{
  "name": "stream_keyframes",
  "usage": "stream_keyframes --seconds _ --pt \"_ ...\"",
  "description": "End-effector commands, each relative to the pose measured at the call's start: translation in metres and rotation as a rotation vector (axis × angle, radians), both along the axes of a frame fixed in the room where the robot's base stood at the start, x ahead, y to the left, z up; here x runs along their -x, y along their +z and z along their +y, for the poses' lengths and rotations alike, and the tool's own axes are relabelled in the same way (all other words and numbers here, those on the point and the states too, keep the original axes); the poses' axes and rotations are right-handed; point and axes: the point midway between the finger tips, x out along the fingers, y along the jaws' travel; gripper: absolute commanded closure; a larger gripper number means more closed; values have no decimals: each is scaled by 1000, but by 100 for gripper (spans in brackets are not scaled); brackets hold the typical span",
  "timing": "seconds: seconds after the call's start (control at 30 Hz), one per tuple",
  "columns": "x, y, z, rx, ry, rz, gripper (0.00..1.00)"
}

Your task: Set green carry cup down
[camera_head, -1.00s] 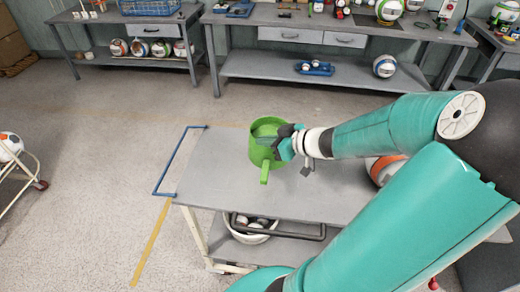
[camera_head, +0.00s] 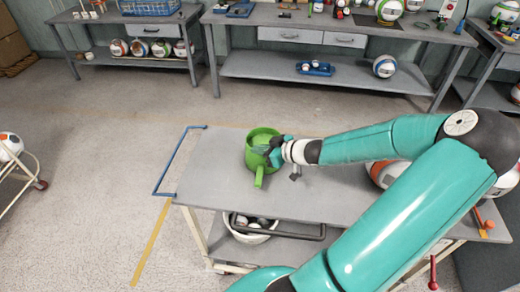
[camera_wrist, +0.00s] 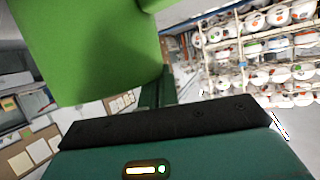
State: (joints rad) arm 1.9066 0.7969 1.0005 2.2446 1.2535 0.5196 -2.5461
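The green carry cup (camera_head: 250,155) is upright at the middle left of the grey table (camera_head: 215,170), its handle pointing to the front. It is at or just above the tabletop; contact cannot be told. My gripper (camera_head: 273,150) is at the cup's right side and appears shut on its wall; the fingertips are partly hidden by the cup and wrist. In the wrist view the cup (camera_wrist: 90,50) fills the upper left, close against the gripper.
A blue-marked frame (camera_head: 170,165) runs at the table's left edge. A ball (camera_head: 382,170) is partly behind my arm on the right. A white bin (camera_head: 250,235) sits on the lower shelf. The tabletop's left part is clear.

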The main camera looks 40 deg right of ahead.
Motion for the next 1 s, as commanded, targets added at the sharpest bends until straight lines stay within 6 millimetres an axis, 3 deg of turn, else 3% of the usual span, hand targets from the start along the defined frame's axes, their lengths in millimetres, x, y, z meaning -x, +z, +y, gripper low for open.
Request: stream_keyframes --seconds 0.37,0.4,0.5,0.87,1.0 --pt "0 -4 0 0 0 -1 100" --pt "0 -4 0 0 -1 0 89" --pt "0 -4 0 0 -1 0 75" --pt "0 1 -1 3 -1 0 75" --pt "19 8 -7 5 -5 2 75"
